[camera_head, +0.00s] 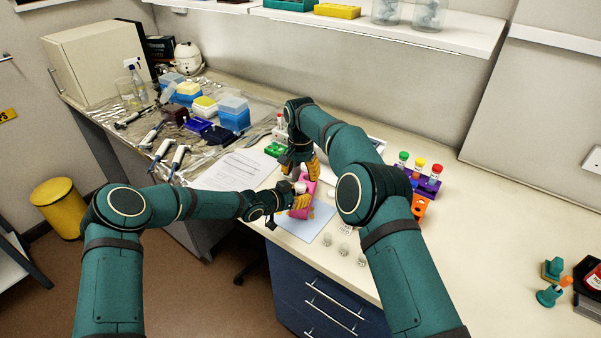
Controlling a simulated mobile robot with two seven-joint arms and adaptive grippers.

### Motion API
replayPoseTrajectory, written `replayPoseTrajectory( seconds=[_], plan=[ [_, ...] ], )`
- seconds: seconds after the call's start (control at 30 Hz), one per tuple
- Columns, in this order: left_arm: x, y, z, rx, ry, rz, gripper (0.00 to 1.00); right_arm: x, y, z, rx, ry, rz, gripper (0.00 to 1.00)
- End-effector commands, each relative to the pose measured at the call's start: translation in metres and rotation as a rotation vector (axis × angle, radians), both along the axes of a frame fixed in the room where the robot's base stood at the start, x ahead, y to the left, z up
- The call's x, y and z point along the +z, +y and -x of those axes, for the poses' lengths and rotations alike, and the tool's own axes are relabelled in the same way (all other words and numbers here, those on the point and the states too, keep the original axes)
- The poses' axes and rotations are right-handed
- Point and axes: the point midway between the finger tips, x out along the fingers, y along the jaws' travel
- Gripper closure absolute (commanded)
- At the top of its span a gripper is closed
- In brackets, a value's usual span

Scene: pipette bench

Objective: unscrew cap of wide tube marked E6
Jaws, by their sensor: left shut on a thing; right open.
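A pink rack (309,188) stands on a pale blue mat (322,217) near the bench's front edge. A white cap (300,187) shows at the rack, partly covered by the grippers. The marking E6 is too small to read, and the tube under the cap is hidden. My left gripper (300,202) is shut at the pink rack's near part and appears to hold it. My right gripper (307,167) is open, pointing down just above the rack's far end, close to the cap.
A purple rack (428,186) with colour-capped tubes stands to the right, an orange holder (419,206) beside it. Several small clear items stand on the near bench. The right bench is largely clear.

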Motion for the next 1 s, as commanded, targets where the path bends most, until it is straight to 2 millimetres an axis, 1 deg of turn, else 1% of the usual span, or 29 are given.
replayPoseTrajectory(
  seconds=[0.3,0.43,0.53,0.67,1.0],
  plan=[
    [-0.001,0.0,0.0,0.0,0.001,-0.001,1.0,0.021,-0.001,0.0,-0.187,0.002,0.007,0.39],
    [-0.001,0.0,0.0,0.0,0.001,-0.001,1.0,0.029,0.0,0.0,-0.24,0.0,0.003,0.39],
    [-0.001,0.0,0.0,0.0,0.001,-0.001,1.0,0.03,0.001,0.0,-0.261,-0.001,0.0,0.39],
    [-0.001,0.0,0.0,0.0,0.001,-0.001,1.0,0.02,0.001,0.0,-0.266,0.0,-0.001,0.39],
    [0.0,0.0,0.0,0.0,0.001,-0.001,1.0,-0.029,0.0,0.0,-0.266,0.001,0.0,0.39]
  ],
)
